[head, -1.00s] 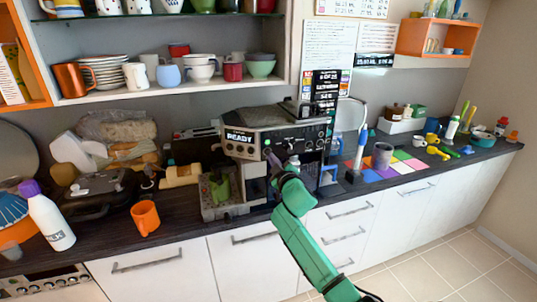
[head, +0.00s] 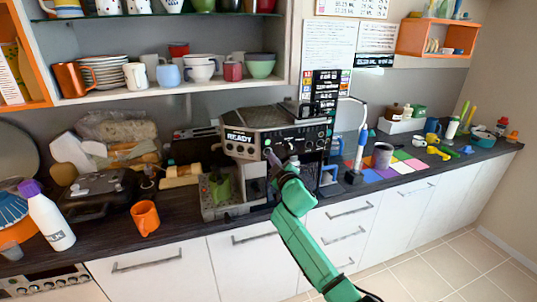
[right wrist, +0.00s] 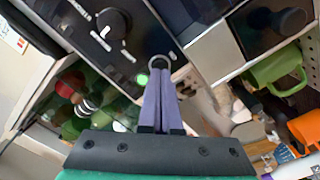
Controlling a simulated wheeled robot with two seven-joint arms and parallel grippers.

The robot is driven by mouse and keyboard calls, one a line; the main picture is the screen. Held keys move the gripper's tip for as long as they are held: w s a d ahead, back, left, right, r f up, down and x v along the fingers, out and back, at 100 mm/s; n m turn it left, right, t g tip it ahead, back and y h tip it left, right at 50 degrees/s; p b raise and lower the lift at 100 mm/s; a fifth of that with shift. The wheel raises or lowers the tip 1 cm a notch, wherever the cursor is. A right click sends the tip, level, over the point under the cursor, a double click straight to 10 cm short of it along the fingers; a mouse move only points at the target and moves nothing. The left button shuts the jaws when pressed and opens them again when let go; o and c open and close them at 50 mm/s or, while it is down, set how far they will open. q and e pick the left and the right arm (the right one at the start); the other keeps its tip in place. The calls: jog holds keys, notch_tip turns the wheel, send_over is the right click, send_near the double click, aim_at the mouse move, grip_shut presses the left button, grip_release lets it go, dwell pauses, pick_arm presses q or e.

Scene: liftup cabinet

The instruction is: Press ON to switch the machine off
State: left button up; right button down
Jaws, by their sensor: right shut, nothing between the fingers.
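The coffee machine (head: 272,140) stands on the dark counter, with a lit READY display (head: 239,137) on its front. Its black control panel (right wrist: 85,30) fills the upper left of the right wrist view, with a large dark knob (right wrist: 113,22). My right gripper (head: 268,153) is shut and empty at the machine's front panel. Its purple fingers (right wrist: 159,75) reach up to a ring-shaped button (right wrist: 160,62) at the panel's lower edge. I cannot tell whether the tips touch it. A green light (right wrist: 142,79) glows beside the fingers. The ON lettering is not legible. My left gripper is out of view.
An orange mug (head: 145,217) and a white bottle (head: 50,222) stand to the left on the counter. A grey cup (head: 382,155) and coloured tiles (head: 402,155) lie to the right.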

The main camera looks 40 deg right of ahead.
jog(key=shift+b+x, duration=0.5)
jog(key=shift+x, duration=0.6)
dwell(0.3)
jog(key=shift+s, duration=0.1)
jog(key=shift+s+a+p, duration=0.15)
jog(key=shift+s+p, duration=0.15)
jog(key=shift+p, duration=0.1)
jog(key=p+v, duration=0.1)
jog(key=v, duration=0.4)
jog(key=shift+s+p, duration=0.1)
jog(key=shift+p, duration=0.3)
